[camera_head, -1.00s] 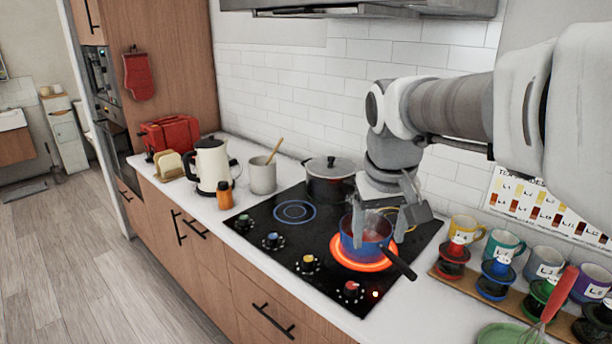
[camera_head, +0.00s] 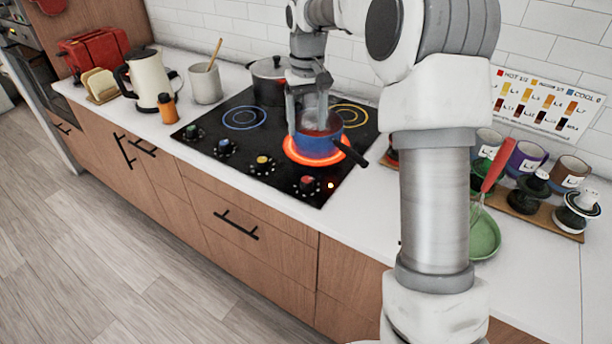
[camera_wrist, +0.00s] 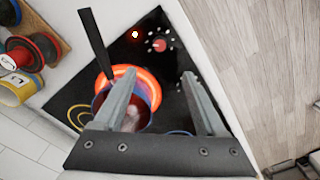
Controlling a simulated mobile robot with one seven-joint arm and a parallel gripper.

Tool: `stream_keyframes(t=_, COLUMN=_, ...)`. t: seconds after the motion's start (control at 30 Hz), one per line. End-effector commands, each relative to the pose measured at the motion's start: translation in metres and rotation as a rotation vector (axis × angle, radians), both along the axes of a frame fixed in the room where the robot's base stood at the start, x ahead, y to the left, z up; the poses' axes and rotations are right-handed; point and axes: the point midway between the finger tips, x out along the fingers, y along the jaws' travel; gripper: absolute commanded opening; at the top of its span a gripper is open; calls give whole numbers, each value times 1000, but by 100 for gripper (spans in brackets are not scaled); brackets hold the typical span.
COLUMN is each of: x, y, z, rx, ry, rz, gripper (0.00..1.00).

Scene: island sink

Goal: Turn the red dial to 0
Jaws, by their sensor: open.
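The red dial (camera_head: 307,183) is the knob at the front right of the black cooktop (camera_head: 213,158). It also shows near the top of the wrist view (camera_wrist: 159,45), with white marks around it. Its pointer is too small to read. A small red light (camera_head: 331,185) glows beside it. A blue pot (camera_head: 317,147) with a black handle sits on a glowing orange burner (camera_head: 288,150). My gripper (camera_head: 308,118) is open over the pot, behind the dial. In the wrist view its spread fingers (camera_wrist: 160,85) have no object clearly between them.
Yellow (camera_head: 262,164), blue and green knobs line the cooktop's front edge to the left. A lidded pot (camera_head: 270,80) stands behind. The pot handle (camera_head: 350,153) sticks out to the right. A green bowl (camera_head: 484,238) with a red whisk and several cups are farther right.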

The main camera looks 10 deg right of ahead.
Motion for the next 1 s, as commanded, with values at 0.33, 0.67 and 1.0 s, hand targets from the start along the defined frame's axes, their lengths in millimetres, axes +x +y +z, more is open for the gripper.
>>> stream_keyframes(t=0.33, x=-2, y=0, z=-63, rx=1, ry=5, rz=0, gripper=73)
stream_keyframes(t=0.67, x=-1, y=0, z=-133, rx=1, ry=4, rz=0, gripper=73)
stream_keyframes(t=1.0, x=-1, y=0, z=-168, rx=0, ry=0, rz=0, gripper=73)
